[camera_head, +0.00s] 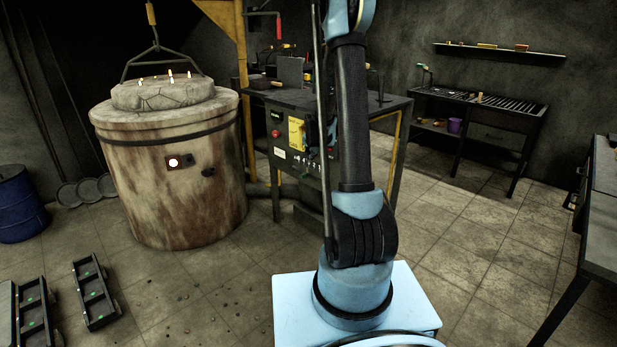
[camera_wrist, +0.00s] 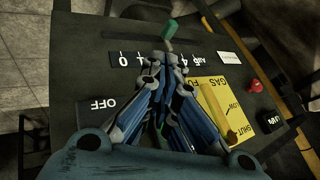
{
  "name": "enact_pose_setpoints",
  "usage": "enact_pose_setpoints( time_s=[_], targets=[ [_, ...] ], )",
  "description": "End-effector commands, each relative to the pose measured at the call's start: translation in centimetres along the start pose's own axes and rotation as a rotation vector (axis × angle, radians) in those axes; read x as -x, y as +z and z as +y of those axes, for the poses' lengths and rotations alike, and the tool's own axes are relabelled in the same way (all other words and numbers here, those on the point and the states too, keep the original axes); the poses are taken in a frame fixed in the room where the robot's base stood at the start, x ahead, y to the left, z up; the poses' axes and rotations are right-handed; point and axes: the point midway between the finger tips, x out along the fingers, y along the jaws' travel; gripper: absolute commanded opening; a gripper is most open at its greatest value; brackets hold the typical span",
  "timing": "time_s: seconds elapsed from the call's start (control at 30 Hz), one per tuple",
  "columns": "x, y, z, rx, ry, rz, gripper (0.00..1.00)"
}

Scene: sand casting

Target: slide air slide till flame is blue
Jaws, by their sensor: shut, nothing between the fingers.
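The green-tipped air slide handle (camera_wrist: 170,28) stands out at the top of the panel in the wrist view, above the air scale (camera_wrist: 140,58) of numbers. My gripper (camera_wrist: 164,62) is shut and empty, its fingertips over the middle of that scale, just below the handle's stem. I cannot tell whether they touch the stem. The flames (camera_head: 170,76) on the furnace lid are small and yellow-orange. The furnace's round port (camera_head: 174,163) glows whitish orange.
The yellow gas plate (camera_wrist: 222,105) and a red button (camera_wrist: 254,86) are right of my fingers. The furnace (camera_head: 175,200) stands left of the panel's bench (camera_head: 385,103). Mould frames (camera_head: 95,290) lie on the floor at left. Floor right of my base is clear.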

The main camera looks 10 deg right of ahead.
Motion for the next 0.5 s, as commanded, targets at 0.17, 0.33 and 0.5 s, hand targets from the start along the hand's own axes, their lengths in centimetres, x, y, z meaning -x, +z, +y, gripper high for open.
enact_pose_setpoints(
  time_s=[0.17, 0.33, 0.5],
  targets=[
    [-1.9, 0.0, 0.0, 0.0, 0.0, 0.0, 0.0],
    [-3.9, 0.0, 0.0, 0.001, 0.0, 0.0, 0.0],
    [-5.9, 0.0, 0.0, 0.001, 0.001, 0.0, 0.0]
  ],
)
